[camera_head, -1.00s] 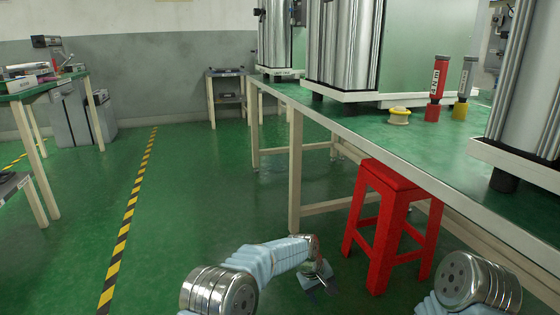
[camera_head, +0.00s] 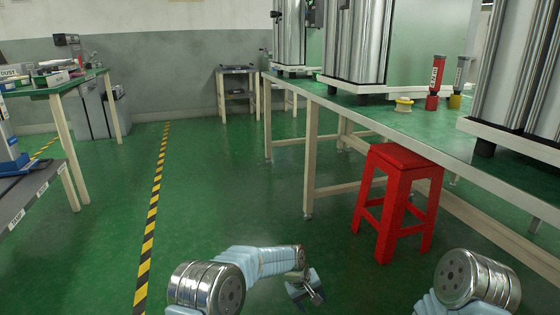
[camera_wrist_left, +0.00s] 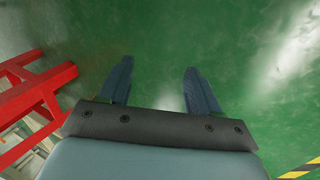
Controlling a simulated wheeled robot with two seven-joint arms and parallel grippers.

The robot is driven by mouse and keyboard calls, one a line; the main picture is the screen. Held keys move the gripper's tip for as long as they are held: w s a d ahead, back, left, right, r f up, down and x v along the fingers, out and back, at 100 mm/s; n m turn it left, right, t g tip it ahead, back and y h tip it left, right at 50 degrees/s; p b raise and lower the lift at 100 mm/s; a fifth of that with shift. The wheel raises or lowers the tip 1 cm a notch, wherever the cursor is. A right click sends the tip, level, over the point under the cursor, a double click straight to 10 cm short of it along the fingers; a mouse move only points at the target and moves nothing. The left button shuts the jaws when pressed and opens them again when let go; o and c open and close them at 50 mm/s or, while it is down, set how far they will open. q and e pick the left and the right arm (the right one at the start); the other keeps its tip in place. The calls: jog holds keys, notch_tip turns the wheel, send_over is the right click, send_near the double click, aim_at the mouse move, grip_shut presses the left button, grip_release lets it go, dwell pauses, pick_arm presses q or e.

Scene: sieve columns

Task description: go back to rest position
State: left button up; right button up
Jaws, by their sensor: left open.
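My left gripper (camera_head: 306,290) hangs low over the green floor, left of the red stool, with nothing near its fingers. In the left wrist view its two fingers (camera_wrist_left: 160,88) are apart and empty, with bare floor beyond them. My right arm shows only as a link at the bottom right of the head view; its gripper is out of the picture.
A red stool (camera_head: 404,160) stands by the long green-topped table (camera_head: 420,122), which bears metal columns, a yellow spool (camera_head: 404,105) and a red bottle (camera_head: 436,82). Another table (camera_head: 50,88) stands left. Floor between (camera_head: 230,190) is clear, with a striped line (camera_head: 156,190).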

pick_arm(q)
jog(key=s+a+f+p, duration=0.4)
jog(key=s+a+p, duration=0.3)
jog(key=s+a, duration=0.6)
jog(key=s+a+r+p, duration=0.2)
jog(key=s+a, duration=0.2)
jog(key=s, duration=0.5)
jog(key=s+a+r+m+p, duration=0.1)
jog(key=s+a+r+p, duration=0.2)
jog(key=s, duration=0.6)
jog(key=shift+s+a, duration=0.15)
jog(key=shift+a, duration=0.4)
